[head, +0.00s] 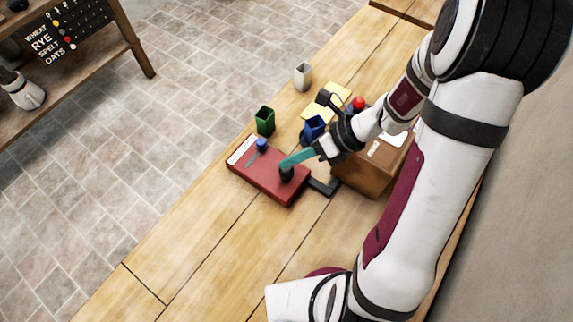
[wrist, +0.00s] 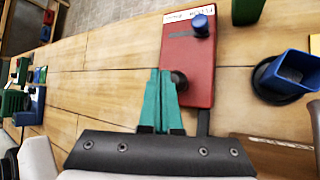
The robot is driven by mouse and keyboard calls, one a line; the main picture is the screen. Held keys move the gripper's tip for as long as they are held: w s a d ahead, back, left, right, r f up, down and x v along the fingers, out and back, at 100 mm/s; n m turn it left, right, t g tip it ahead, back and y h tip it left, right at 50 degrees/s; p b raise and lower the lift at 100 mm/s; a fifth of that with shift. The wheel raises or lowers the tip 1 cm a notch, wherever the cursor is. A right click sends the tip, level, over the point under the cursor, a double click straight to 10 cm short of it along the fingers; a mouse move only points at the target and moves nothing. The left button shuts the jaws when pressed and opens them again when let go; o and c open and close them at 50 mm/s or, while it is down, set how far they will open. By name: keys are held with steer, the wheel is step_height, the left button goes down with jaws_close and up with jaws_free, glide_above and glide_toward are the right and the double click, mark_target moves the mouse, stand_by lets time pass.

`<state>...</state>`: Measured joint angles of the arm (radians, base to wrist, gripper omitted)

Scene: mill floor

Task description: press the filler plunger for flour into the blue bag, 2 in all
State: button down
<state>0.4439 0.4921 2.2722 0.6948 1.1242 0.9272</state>
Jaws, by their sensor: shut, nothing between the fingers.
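A red box (head: 262,182) with a white label strip lies on the bench, and it also shows in the wrist view (wrist: 201,88). It carries a blue knob (head: 261,145) beside a slot and a black knob (head: 286,174). I cannot tell for sure which part is the filler plunger. My gripper (head: 284,164) has its teal fingers shut and empty, with the tips close to the black knob; contact is unclear. In the wrist view the fingers (wrist: 160,72) partly overlap that knob. The blue bag (wrist: 285,77) stands open-topped right of the red box, at a dark ring; its contents are hidden.
The near-left bench is clear.

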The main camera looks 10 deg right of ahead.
mark_target(292, 170)
steer(key=shift+r, duration=2.5)
steer(key=s+r+n+h, duration=0.3)
steer(key=s+n, duration=0.5)
steer(key=n, duration=0.3)
steer(key=s+r+n+g+h, duration=0.1)
steer(key=s+r+n+h, duration=0.2)
steer(key=s+n, duration=0.5)
steer(key=n+h, duration=0.1)
steer(key=n, duration=0.3)
steer(key=shift+s+a+r+g, duration=0.2)
steer(key=shift+s+g, duration=0.1)
steer(key=shift+s, duration=0.1)
